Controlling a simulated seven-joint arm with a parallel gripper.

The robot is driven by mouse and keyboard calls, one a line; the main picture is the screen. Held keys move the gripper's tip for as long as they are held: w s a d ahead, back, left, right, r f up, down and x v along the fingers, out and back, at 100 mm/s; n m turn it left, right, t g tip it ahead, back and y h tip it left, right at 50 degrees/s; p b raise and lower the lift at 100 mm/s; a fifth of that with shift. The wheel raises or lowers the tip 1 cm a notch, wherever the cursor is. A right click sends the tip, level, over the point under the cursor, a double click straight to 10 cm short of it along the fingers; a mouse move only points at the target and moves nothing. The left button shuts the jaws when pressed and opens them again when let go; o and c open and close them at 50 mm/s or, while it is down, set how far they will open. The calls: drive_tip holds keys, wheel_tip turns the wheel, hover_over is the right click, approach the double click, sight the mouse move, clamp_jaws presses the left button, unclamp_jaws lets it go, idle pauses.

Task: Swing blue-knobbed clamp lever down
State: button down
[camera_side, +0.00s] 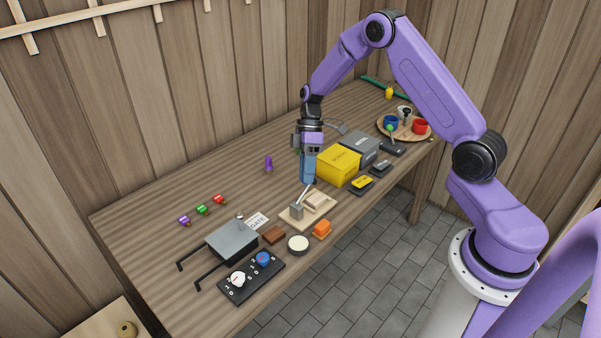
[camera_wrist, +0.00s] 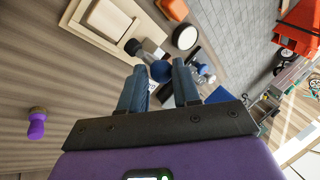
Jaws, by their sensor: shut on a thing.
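The clamp stands on a pale wooden base (camera_side: 322,211) on the bench, with a grey block (camera_side: 296,211) and a thin metal lever (camera_side: 303,195) that rises at a tilt from it. The base also shows in the wrist view (camera_wrist: 72,20), at the top left. My gripper (camera_side: 307,181) points down above the clamp at the lever's upper end. In the wrist view the blue knob (camera_wrist: 161,71) lies between the tips of my gripper (camera_wrist: 160,72), which is shut on it. In the side view the fingers hide the knob.
A yellow box (camera_side: 338,165) and a grey box (camera_side: 360,149) stand close to the right of my gripper. An orange block (camera_side: 321,229), a round white-topped disc (camera_side: 298,244) and a brown block (camera_side: 274,235) lie in front of the clamp. A purple peg (camera_side: 268,163) stands behind left.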

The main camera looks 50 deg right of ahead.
drive_tip(key=d+y, duration=0.1)
drive_tip(key=f+y, duration=0.1)
drive_tip(key=y, duration=0.1)
drive_tip(key=shift+s+d+f, duration=0.2)
drive_tip(key=shift+d+f, duration=0.1)
drive_tip(key=shift+d, duration=0.05)
drive_tip(key=shift+d+f+n+g+y, duration=0.4)
drive_tip(key=shift+d+f+y, duration=0.35)
drive_tip(key=shift+y, duration=0.45)
drive_tip(key=shift+d+f+y, duration=0.25)
drive_tip(key=shift+f+y, duration=0.5)
drive_tip(key=shift+y, duration=0.25)
drive_tip(key=shift+d+f, duration=0.15)
drive_tip(key=shift+f, duration=0.35)
drive_tip(key=shift+n, duration=0.3)
drive_tip(key=c, duration=0.9)
unclamp_jaws()
drive_tip(key=shift+w+d, duration=0.1)
